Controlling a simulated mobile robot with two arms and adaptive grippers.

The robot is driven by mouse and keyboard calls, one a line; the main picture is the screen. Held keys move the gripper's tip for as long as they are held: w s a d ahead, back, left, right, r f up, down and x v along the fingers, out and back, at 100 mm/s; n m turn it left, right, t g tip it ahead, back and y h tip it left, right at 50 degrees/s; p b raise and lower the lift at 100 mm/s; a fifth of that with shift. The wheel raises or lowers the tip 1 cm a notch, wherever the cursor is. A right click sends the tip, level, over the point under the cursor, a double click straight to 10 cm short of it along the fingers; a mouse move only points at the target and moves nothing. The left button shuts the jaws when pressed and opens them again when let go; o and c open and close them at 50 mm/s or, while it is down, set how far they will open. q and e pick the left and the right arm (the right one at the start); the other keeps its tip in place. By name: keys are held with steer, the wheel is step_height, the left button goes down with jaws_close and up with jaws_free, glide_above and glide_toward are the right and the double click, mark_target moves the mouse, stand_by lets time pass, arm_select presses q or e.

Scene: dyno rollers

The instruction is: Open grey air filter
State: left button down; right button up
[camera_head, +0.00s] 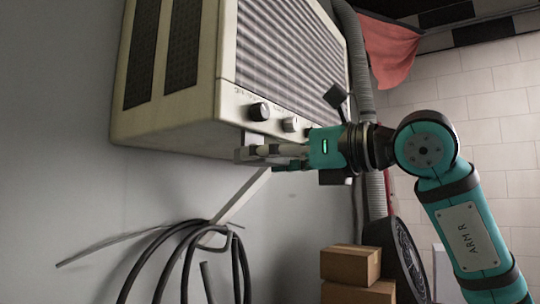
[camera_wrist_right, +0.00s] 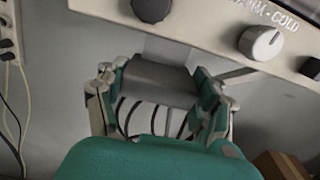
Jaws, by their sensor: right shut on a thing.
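The air unit (camera_head: 165,128), a cream wall-mounted box with a slatted grille and dark and pale knobs, fills the upper left of the head view. Its lower front edge shows in the wrist view (camera_wrist_right: 200,28). A grey block-like part, which I take as the grey air filter (camera_wrist_right: 160,76), is at the underside of the unit. My right gripper (camera_head: 247,153) is just under the unit's front edge. In the wrist view its fingers (camera_wrist_right: 153,84) are on both sides of the grey part, shut on it. In the head view the fingers mostly hide that part. My left gripper is out of view.
Black cables (camera_head: 185,255) hang in loops on the wall below the unit, near a slanted pale bar (camera_head: 232,200). Cardboard boxes (camera_head: 350,264) are stacked at the lower middle right. A grey corrugated hose (camera_head: 357,60) runs down beside the unit.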

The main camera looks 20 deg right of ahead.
step_height(320, 180, down, 23)
steer(key=b, duration=2)
steer(key=o, duration=1.7)
steer(key=v, duration=1.2)
steer(key=shift+d, duration=0.1)
steer(key=shift+w+f, duration=0.1)
